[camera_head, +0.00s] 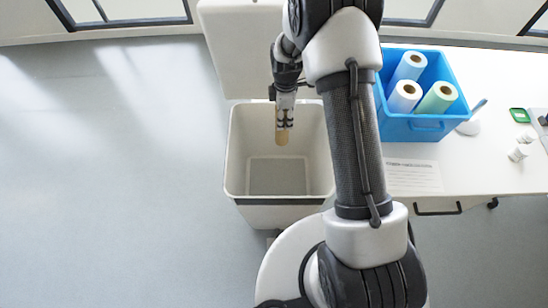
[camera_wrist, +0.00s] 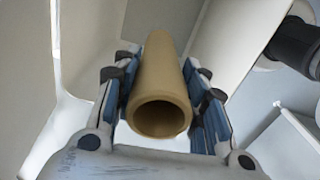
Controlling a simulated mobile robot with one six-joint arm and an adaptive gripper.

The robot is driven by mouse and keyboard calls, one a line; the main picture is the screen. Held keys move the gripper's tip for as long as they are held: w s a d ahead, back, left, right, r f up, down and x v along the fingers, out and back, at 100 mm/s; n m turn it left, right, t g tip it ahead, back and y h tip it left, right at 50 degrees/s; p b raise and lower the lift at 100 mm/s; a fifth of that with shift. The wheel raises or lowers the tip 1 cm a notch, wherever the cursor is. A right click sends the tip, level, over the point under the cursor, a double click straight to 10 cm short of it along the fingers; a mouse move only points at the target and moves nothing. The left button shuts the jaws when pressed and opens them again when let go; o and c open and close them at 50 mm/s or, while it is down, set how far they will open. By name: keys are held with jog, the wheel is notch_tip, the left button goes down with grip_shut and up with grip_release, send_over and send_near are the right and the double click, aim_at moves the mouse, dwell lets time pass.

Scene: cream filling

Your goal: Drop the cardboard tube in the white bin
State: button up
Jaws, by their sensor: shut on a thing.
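The cardboard tube (camera_head: 282,135) is tan and hollow, and hangs down from my gripper (camera_head: 284,122) in the head view. In the wrist view the tube (camera_wrist: 160,95) lies between the two fingers, its open end facing the camera. My gripper (camera_wrist: 165,85) is shut on it. The white bin (camera_head: 232,165) is open, with its lid raised at the back. The tube appears over the bin's opening, toward the back; its exact height against the rim is hard to tell. The visible bin floor looks empty.
A white table (camera_head: 480,75) at the right holds a blue crate (camera_head: 410,128) with several rolls, a paper sheet (camera_head: 413,176) and small items (camera_head: 518,153). The grey floor (camera_head: 110,190) at the left is clear.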

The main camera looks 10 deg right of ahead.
jog(key=f+n+b, duration=0.1)
jog(key=f, duration=0.2)
jog(key=f+n+b, duration=0.1)
jog(key=f, duration=0.3)
jog(key=w+f+n+b, duration=0.1)
jog(key=f, duration=0.2)
jog(key=shift+f+n+b, duration=0.3)
jog(key=shift+f+b, duration=0.05)
jog(key=shift+f, duration=0.05)
jog(key=o, duration=1)
jog(key=shift+c, duration=0.2)
jog(key=shift+s, duration=0.1)
jog(key=shift+r, duration=0.1)
